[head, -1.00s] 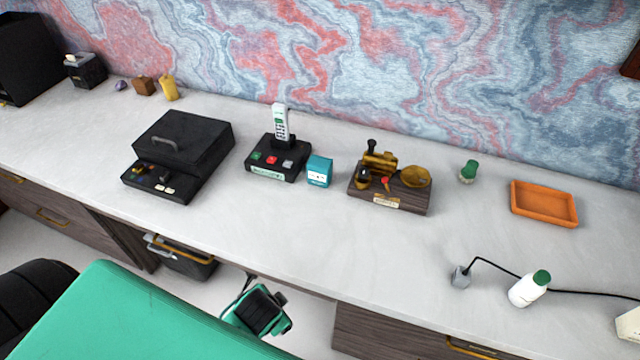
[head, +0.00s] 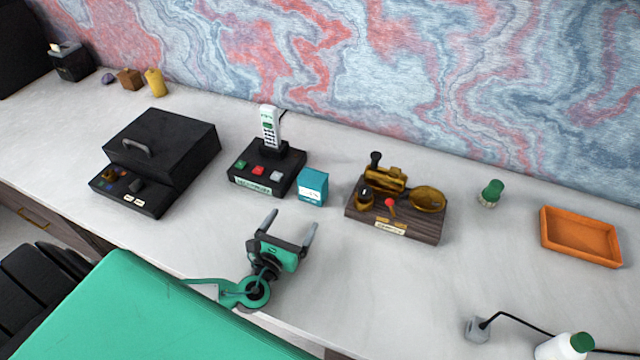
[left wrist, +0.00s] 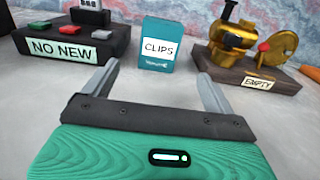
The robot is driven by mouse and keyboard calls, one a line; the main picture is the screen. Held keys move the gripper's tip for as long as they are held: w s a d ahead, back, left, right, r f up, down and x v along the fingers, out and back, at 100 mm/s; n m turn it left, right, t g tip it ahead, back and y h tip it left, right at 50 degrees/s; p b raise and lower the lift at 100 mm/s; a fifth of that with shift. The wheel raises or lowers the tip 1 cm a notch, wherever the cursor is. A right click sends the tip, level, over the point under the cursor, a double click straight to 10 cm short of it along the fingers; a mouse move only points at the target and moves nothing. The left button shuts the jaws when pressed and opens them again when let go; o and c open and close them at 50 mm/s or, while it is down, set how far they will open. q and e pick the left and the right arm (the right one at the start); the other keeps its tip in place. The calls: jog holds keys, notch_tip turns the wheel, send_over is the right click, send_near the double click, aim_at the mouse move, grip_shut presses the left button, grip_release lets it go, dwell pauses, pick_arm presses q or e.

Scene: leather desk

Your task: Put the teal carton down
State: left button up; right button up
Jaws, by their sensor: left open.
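The teal carton (head: 312,187) stands upright on the desk, between the black phone base and the wooden stand with brass parts. In the left wrist view the carton (left wrist: 158,45), labelled "CLIPS", is straight ahead, beyond the fingertips. My left gripper (head: 290,222) is open and empty, above the desk on the near side of the carton and apart from it. Its two fingers (left wrist: 160,80) also show in the left wrist view, spread wide with nothing between them. My right gripper is in neither view.
The phone base (head: 266,168) with a white handset is just left of the carton; the wooden stand (head: 395,215) is just right. A black box (head: 160,160) is further left. A green-capped bottle (head: 491,193) and orange tray (head: 580,237) are at right.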

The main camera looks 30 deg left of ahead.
aim_at(309, 190)
pick_arm(q)
jog(key=shift+w+r, duration=0.1)
jog(key=shift+w, duration=0.15)
jog(key=w, duration=0.2)
jog(key=w+p, duration=0.1)
jog(key=w, duration=0.5)
jog(key=shift+a, duration=0.25)
jog(key=w, duration=0.1)
jog(key=w+p, duration=0.1)
jog(key=w, duration=0.1)
jog(key=w+p, duration=0.1)
jog(key=w, duration=0.1)
jog(key=shift+a+r, duration=0.15)
jog(key=shift+r, duration=0.2)
jog(key=shift+w, duration=0.1)
jog(key=shift+c, duration=1.1)
jog(key=c, duration=1)
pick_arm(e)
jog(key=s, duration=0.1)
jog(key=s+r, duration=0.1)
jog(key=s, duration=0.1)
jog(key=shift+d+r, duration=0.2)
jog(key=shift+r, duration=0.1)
